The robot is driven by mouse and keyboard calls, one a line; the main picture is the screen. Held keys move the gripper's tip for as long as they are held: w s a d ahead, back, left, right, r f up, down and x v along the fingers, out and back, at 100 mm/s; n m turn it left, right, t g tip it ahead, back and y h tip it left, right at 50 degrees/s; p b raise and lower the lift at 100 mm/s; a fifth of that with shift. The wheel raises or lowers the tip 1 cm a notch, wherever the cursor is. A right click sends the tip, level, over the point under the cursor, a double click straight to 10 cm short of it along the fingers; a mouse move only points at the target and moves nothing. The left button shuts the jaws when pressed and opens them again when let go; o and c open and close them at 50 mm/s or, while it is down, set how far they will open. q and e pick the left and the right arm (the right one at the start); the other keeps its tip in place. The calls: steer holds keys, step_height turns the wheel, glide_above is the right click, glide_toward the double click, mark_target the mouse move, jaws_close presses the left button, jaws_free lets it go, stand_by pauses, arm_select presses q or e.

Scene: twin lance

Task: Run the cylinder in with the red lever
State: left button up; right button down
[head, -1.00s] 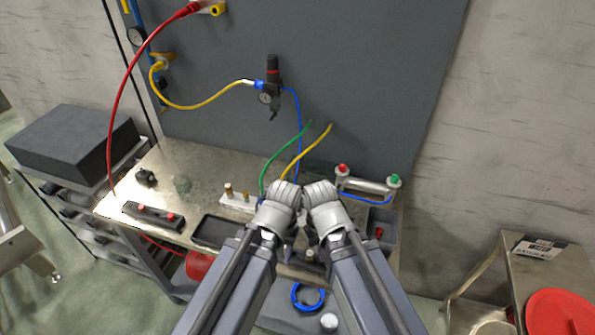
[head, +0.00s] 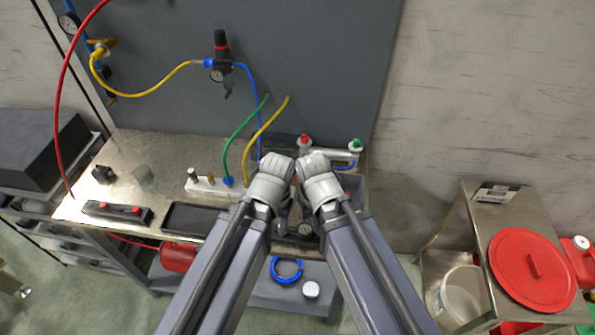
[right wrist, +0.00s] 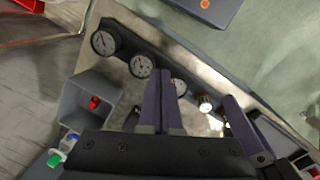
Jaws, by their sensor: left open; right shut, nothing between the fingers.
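The silver cylinder (head: 330,153) lies at the back right of the bench, with a red fitting on its left end and a green one on its right. A black block with two red knobs (head: 118,210) lies at the left front. A small red piece (right wrist: 94,102) stands in a grey bin in the right wrist view. I cannot tell which red part is the lever. My left gripper (head: 283,208) is open over the bench's front middle, mostly hidden by its wrist. My right gripper (right wrist: 165,86) is shut and empty beside it, near the gauges.
Several gauges (right wrist: 142,66) line the front panel. A white manifold (head: 205,186) and a black tray (head: 190,218) lie left of my arms. Green and yellow hoses (head: 262,130) rise behind. A side table with a red lid (head: 520,285) stands right.

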steer(key=c, duration=1.6)
jaws_free()
steer(key=c, duration=1.4)
jaws_free()
steer(key=shift+w+a+r, duration=0.1)
steer(key=shift+w+r, duration=0.05)
steer(key=shift+w, duration=0.15)
steer(key=o, duration=0.9)
steer(key=w+a+r+n+p, duration=0.1)
steer(key=w+r+n+p, duration=0.1)
steer(key=w, duration=0.3)
steer(key=w+a+r+n+p, duration=0.2)
steer(key=w+n, duration=0.3)
steer(key=w+a+r+n+t+p, duration=0.1)
steer(key=w+n+p, duration=0.1)
steer(key=w, duration=0.4)
steer(key=shift+w+a+r+n+y, duration=0.1)
steer(key=shift+a+r+n+y, duration=0.3)
steer(key=shift+n, duration=0.3)
steer(key=shift+c, duration=0.2)
steer(key=shift+f, duration=0.1)
steer(key=shift+f, duration=0.15)
steer(key=f+b, duration=0.7)
steer(key=shift+w+d+f+b, duration=0.15)
steer(key=shift+w+f+b, duration=0.15)
steer(key=shift+b, duration=0.1)
steer(key=shift+r, duration=0.1)
steer(key=shift+c, duration=0.2)
jaws_close()
